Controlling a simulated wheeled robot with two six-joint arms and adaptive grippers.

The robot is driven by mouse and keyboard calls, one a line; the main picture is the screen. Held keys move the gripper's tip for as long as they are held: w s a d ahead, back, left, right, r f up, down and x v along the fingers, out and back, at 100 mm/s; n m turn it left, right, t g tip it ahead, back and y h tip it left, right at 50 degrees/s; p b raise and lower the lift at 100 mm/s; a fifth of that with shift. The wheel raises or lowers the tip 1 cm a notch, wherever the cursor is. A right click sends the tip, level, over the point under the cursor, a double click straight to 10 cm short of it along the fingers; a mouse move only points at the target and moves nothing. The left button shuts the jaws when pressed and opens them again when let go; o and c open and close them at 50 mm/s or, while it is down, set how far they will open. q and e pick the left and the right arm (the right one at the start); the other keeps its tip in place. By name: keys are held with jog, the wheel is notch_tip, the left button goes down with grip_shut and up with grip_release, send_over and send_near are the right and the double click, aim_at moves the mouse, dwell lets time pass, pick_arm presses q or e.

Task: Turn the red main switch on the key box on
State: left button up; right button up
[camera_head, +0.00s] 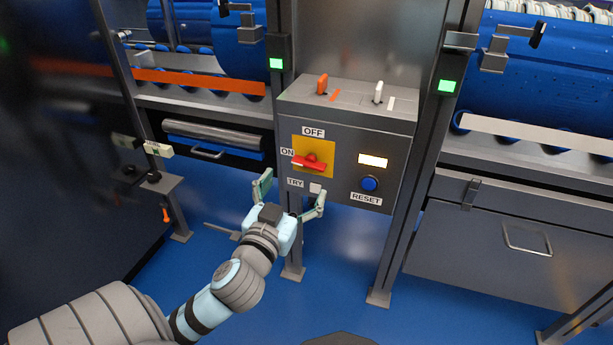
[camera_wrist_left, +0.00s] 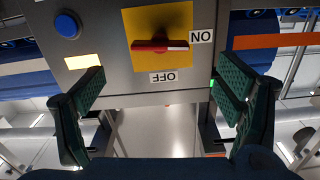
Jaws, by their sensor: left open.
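The key box (camera_head: 345,140) is a grey panel on posts. Its red main switch (camera_head: 310,163) sits on a yellow plate (camera_head: 326,145) with OFF above, ON at the left and TRY below left. The switch's red handle lies nearly level, its white-marked end towards ON; in the wrist view the handle (camera_wrist_left: 160,46) also points at the ON label (camera_wrist_left: 201,37). My left gripper (camera_head: 294,183) is open and empty, just below and in front of the switch, apart from it. In the wrist view its fingers (camera_wrist_left: 160,80) stand wide on either side. My right gripper is out of view.
An orange lever (camera_head: 322,83) and a white lever (camera_head: 378,92) stand on the box top. Posts with green lights (camera_head: 447,86) flank the box.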

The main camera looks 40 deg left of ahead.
aim_at(307, 166)
pick_arm(q)
jog(key=x, duration=0.8)
jog(key=shift+w+a+f+b, duration=0.15)
jog(key=shift+w+b, duration=0.1)
jog(key=shift+b, duration=0.15)
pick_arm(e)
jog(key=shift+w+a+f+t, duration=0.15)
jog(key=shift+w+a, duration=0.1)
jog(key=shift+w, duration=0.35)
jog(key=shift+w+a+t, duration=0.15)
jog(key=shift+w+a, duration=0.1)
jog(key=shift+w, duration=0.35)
pick_arm(q)
jog(key=c, duration=1.2)
jog(key=shift+o, duration=0.2)
jog(key=shift+n, duration=0.3)
jog(key=shift+n+p, duration=0.4)
jog(key=o, duration=1.2)
jog(key=shift+c, duration=0.2)
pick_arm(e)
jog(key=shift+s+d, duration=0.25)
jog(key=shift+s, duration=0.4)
